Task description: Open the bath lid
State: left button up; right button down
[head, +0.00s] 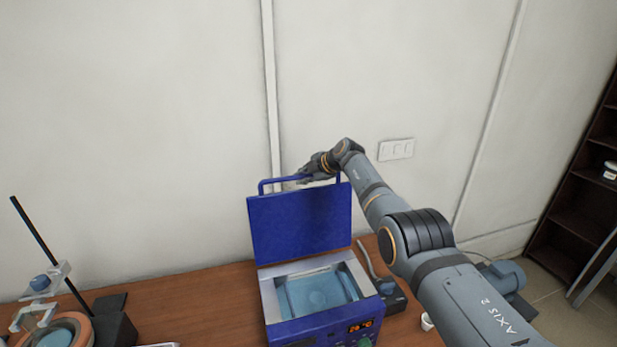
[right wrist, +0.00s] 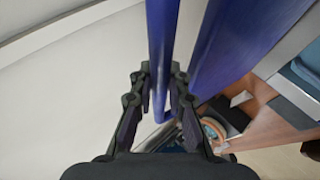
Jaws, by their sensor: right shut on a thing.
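The blue bath lid (head: 301,222) stands raised, roughly upright, at the back of the water bath (head: 272,297). The bath's opening shows, with bluish water (head: 318,291) inside. A blue bar handle (head: 265,186) runs along the lid's top edge. My right gripper (head: 308,175) is at this handle, reaching in from the right. In the right wrist view, my right gripper (right wrist: 160,90) has its fingers on both sides of the blue handle bar (right wrist: 161,40), closed on it, with the lid (right wrist: 225,40) beside it. My left gripper is not in view.
The bath stands on a wooden table (head: 200,300) near a pale wall. A stand with a black rod (head: 45,245) is at the left. A grey device (head: 390,295) sits just right of the bath. A dark shelf (head: 575,205) stands at the far right.

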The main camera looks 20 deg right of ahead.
jog(key=shift+s+f, duration=0.1)
jog(key=shift+s, duration=0.2)
jog(key=c, duration=1.3)
grip_release()
jog(key=shift+w, duration=0.15)
jog(key=shift+d, duration=0.1)
